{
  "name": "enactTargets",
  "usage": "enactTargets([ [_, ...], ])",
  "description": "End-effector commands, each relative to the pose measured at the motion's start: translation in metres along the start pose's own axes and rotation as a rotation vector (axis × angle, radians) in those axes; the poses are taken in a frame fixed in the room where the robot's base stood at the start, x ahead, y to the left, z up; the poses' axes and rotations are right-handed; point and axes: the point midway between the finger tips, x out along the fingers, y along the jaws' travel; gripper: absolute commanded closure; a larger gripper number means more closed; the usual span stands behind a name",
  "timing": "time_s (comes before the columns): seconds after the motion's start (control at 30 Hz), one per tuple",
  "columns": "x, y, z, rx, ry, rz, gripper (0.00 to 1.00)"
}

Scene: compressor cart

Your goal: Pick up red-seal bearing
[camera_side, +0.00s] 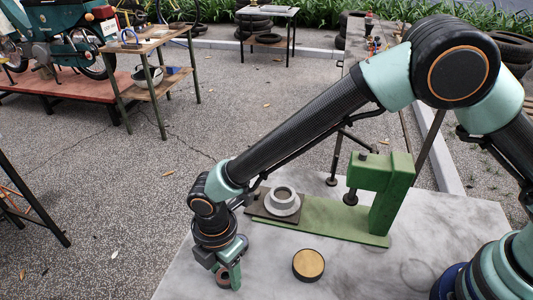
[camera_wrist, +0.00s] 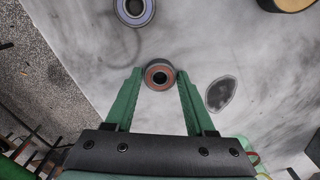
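The red-seal bearing (camera_wrist: 159,87) lies on the grey slab between the tips of my gripper (camera_wrist: 160,76) in the wrist view. It has a reddish-brown face and a dark outer side. The two green fingers stand on either side of it, with what looks like a narrow gap at each side; contact is hard to judge. In the side view my gripper (camera_side: 229,276) points down at the slab's near left part. The bearing (camera_side: 222,278) shows partly there, with a green finger in front of its right side.
A blue-seal bearing (camera_wrist: 121,18) lies ahead in the wrist view. A round tan-topped disc (camera_side: 308,264) sits right of my gripper. A green press (camera_side: 382,194) stands behind, with a pale ring-shaped part (camera_side: 284,204) on its plate. A dark oval stain (camera_wrist: 221,94) marks the slab.

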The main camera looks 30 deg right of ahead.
Motion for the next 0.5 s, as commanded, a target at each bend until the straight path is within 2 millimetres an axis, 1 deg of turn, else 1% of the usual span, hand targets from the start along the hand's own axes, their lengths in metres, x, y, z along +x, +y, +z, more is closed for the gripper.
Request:
enactTargets([
  [0.03, -0.0002, 0.0001, 0.0, 0.0, 0.0, 0.0, 0.69],
  [0.07, -0.0002, 0.0001, 0.0, 0.0, 0.0, 0.0, 0.8],
  [0.1, -0.0002, 0.0, 0.0, 0.0, 0.0, 0.0, 0.96],
  [0.13, -0.0002, 0.0, 0.0, 0.0, 0.0, 0.0, 1.0],
  [0.37, -0.0008, 0.0002, -0.0001, 0.0, 0.0, 0.001, 1.0],
  [0.5, -0.0059, 0.0008, -0.0003, 0.0, 0.001, 0.002, 1.0],
])
